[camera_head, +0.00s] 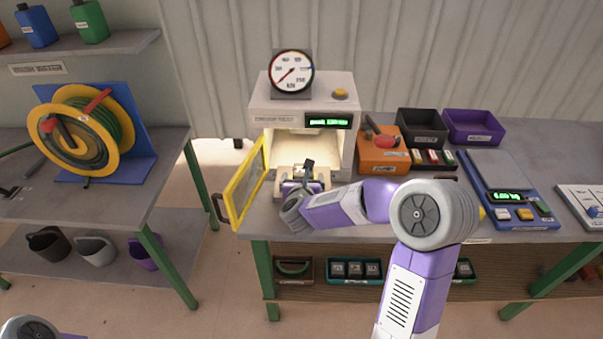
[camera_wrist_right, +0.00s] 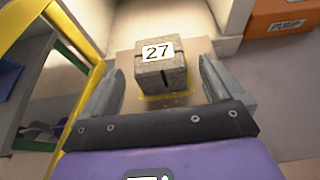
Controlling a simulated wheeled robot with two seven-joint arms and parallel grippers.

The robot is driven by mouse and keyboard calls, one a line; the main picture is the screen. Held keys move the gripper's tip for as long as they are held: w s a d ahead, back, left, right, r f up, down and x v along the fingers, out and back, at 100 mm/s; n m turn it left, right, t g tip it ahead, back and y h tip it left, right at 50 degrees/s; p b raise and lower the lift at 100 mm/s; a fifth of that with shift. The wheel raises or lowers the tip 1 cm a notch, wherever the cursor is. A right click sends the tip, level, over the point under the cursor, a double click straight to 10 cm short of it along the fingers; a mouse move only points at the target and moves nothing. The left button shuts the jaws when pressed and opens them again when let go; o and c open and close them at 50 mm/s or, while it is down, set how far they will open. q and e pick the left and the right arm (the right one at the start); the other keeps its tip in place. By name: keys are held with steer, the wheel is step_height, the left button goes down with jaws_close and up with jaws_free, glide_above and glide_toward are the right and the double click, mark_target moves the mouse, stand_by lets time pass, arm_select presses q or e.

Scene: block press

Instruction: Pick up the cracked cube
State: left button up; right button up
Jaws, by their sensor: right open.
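In the right wrist view the cracked cube (camera_wrist_right: 165,80) is a grey block with a white label "27" and a dark crack in its front face. It sits upright on a plate with a yellow mark, at the press mouth. My right gripper (camera_wrist_right: 160,72) is open, its two fingers on either side of the cube with visible gaps. In the head view the right gripper (camera_head: 303,176) is in front of the lit press (camera_head: 264,112) chamber; the cube cannot be made out there. My left gripper is out of view; only part of the left arm shows at bottom left.
The yellow-framed press door (camera_head: 236,205) stands open left of my right gripper. An orange bin (camera_head: 384,160), a black bin (camera_head: 421,127), a purple bin (camera_head: 474,127) and a blue scale (camera_head: 500,190) stand to the right. A teal tray (camera_head: 355,282) with grey blocks is below the bench.

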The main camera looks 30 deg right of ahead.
mark_target(303, 174)
steer(key=x, duration=0.5)
steer(key=shift+f, duration=0.15)
steer(key=c, duration=1.4)
